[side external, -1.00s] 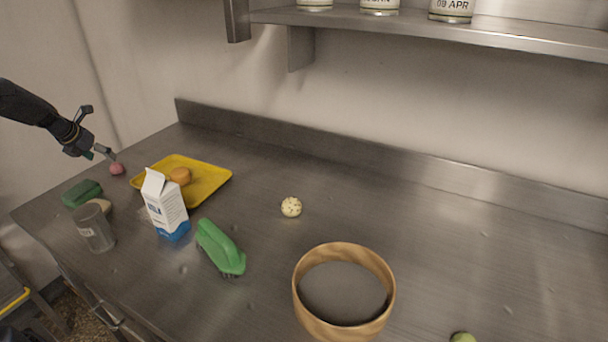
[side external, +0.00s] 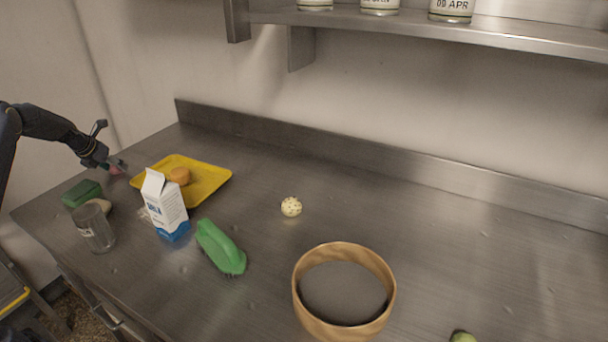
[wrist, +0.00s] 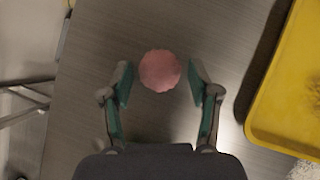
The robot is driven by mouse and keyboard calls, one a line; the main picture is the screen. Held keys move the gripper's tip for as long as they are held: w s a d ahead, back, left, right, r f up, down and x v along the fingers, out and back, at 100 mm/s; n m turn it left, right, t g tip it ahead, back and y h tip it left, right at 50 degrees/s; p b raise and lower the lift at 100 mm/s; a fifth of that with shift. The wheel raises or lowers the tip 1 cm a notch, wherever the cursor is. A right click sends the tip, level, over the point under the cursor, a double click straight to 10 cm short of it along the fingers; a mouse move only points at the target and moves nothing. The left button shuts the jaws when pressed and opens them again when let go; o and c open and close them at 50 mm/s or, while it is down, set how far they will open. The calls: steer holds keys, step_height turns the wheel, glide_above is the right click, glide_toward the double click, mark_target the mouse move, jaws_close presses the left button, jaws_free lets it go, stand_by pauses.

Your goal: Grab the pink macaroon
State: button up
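The pink macaroon (wrist: 160,70) lies on the steel counter, round and pink, between the fingertips of my gripper (wrist: 161,84) in the wrist view. The fingers are spread, with a small gap showing on both sides of the macaroon. In the side external view my gripper (side external: 117,165) is low at the far left of the counter, and the macaroon (side external: 115,170) is partly hidden by it.
A yellow tray (side external: 210,186) with an orange macaroon (side external: 180,176) is just right of my gripper.

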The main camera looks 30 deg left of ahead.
steer(key=c, duration=0.5)
steer(key=shift+c, duration=0.2)
